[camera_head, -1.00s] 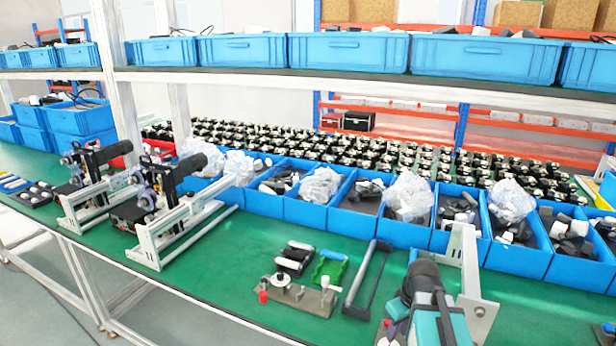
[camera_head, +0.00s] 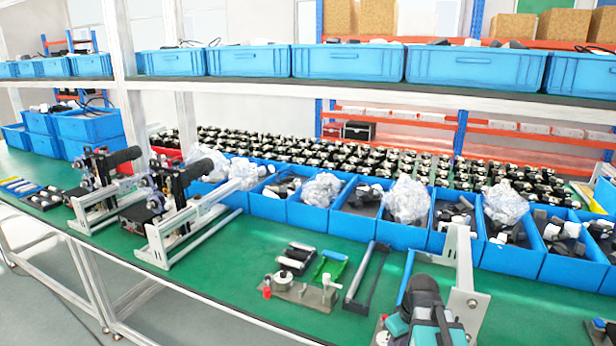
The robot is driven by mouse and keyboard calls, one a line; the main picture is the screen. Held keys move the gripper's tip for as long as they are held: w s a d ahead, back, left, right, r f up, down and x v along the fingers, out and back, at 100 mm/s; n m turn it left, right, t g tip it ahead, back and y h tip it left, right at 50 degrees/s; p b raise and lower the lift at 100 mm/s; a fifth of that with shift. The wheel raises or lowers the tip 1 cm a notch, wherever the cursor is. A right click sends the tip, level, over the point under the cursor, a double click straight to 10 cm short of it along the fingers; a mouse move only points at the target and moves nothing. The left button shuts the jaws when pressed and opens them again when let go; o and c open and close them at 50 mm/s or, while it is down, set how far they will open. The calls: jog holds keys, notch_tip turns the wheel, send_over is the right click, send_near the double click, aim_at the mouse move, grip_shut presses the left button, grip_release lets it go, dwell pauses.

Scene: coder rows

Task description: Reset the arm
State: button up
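My arm and my gripper are not in view. The head view shows a long green workbench (camera_head: 230,262) that carries tools, fixtures and blue bins. At the bottom right, a teal and black power tool (camera_head: 425,312) stands beside a light metal bracket (camera_head: 460,268); its lower part is cut off by the picture edge.
A row of blue bins (camera_head: 310,218) with dark and white parts and clear bags lines the bench's back. Two bracketed machines (camera_head: 165,215) stand at left. A metal fixture (camera_head: 300,292) lies front centre. A shelf with blue crates (camera_head: 345,61) runs above. Bare green bench shows between.

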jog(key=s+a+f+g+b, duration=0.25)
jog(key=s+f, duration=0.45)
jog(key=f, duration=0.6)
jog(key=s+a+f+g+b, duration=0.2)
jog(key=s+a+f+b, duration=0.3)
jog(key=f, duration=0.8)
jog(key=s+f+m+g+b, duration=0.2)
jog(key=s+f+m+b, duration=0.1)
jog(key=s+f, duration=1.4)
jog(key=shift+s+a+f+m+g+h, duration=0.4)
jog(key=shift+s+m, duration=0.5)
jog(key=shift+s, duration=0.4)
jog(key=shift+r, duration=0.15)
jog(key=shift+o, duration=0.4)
